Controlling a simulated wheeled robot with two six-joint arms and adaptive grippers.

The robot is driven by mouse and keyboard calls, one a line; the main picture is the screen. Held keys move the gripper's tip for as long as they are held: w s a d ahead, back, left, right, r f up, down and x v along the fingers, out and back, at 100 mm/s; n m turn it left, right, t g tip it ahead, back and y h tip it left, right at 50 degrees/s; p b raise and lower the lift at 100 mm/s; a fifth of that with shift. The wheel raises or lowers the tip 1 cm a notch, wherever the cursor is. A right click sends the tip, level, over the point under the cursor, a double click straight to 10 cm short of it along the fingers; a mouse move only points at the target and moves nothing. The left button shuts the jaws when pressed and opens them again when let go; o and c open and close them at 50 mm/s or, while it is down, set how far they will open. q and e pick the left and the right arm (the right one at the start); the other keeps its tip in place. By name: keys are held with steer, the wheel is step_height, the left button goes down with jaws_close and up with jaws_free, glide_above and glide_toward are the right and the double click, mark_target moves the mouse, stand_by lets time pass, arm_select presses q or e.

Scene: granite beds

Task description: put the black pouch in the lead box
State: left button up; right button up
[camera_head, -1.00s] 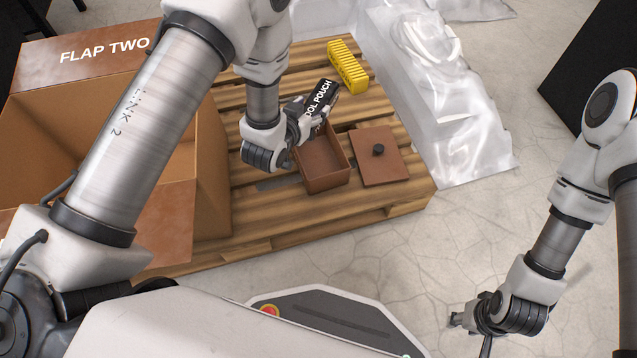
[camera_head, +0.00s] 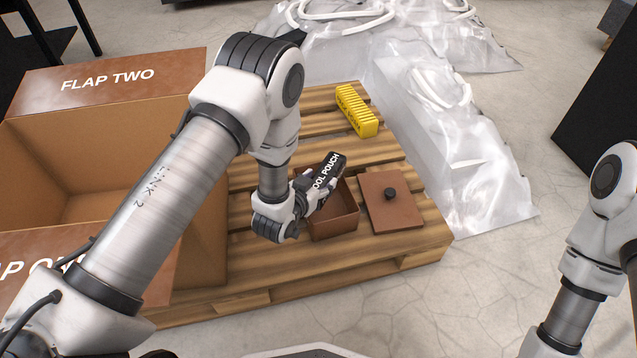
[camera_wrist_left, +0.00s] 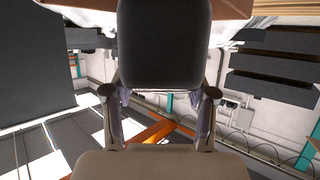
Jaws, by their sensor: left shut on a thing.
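The black pouch (camera_head: 328,168), with white lettering, is held in my left gripper (camera_head: 314,192). It is tilted and appears over the back left part of the small brown open box (camera_head: 336,228), which I take to be the lead box. The gripper and pouch hide part of the box's opening. In the left wrist view the dark pouch (camera_wrist_left: 165,45) sits between the two fingers (camera_wrist_left: 160,112). My right gripper is outside the head view; only its arm shows at the right.
A brown lid (camera_head: 392,208) with a black knob lies right of the box on the wooden pallet (camera_head: 240,268). A yellow ribbed object (camera_head: 357,110) lies behind. A large carton (camera_head: 200,210) stands left. Clear plastic sheeting (camera_head: 470,160) covers floor at the right.

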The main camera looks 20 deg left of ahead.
arm_select(q)
steer(key=shift+f, duration=0.2)
steer(key=o, duration=1.5)
steer(key=shift+c, duration=0.2)
steer(key=shift+r, duration=0.25)
steer(key=p+v, duration=0.5)
steer(key=v, duration=0.7)
steer(key=shift+f, duration=0.1)
